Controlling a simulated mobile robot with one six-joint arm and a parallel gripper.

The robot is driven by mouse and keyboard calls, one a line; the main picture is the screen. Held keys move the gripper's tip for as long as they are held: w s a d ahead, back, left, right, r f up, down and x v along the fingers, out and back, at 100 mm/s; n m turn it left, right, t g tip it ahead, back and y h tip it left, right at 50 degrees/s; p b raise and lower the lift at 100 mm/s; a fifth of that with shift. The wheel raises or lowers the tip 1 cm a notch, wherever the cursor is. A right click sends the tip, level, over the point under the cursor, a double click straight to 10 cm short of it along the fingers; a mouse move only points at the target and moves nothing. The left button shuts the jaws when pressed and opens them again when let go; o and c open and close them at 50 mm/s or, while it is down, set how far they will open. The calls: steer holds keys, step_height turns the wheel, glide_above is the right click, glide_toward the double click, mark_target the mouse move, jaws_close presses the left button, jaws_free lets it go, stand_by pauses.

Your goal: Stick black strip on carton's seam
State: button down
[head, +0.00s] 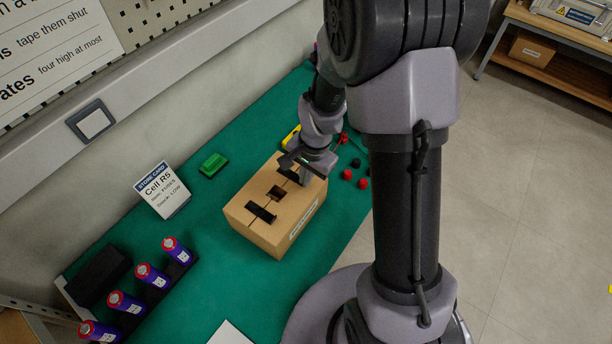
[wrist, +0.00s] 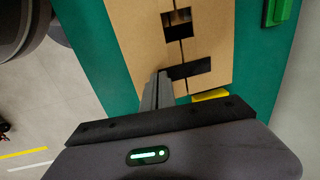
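The brown carton (head: 255,235) stands on the green mat, its top seam running lengthwise. One black strip (head: 262,212) lies across the seam near its near end. A second black strip (head: 287,174) lies across the far part, and it also shows in the wrist view (wrist: 193,68). Between them is a squarish dark patch (head: 276,192), perhaps an opening; it shows in the wrist view (wrist: 177,23). My gripper (wrist: 158,80) is low at the carton's far end, its fingers together beside the left end of the second strip. I cannot tell whether they touch or pinch it.
A green block (head: 213,165) and a sign card (head: 162,190) stand left of the carton. Several purple, red-capped cylinders (head: 152,275) stand in a rack at lower left. A yellow item (head: 291,138) and red pieces (head: 363,183) lie near my gripper. The mat's middle left is clear.

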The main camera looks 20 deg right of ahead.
steer(key=c, duration=1.6)
jaws_free()
steer(key=shift+f, duration=0.1)
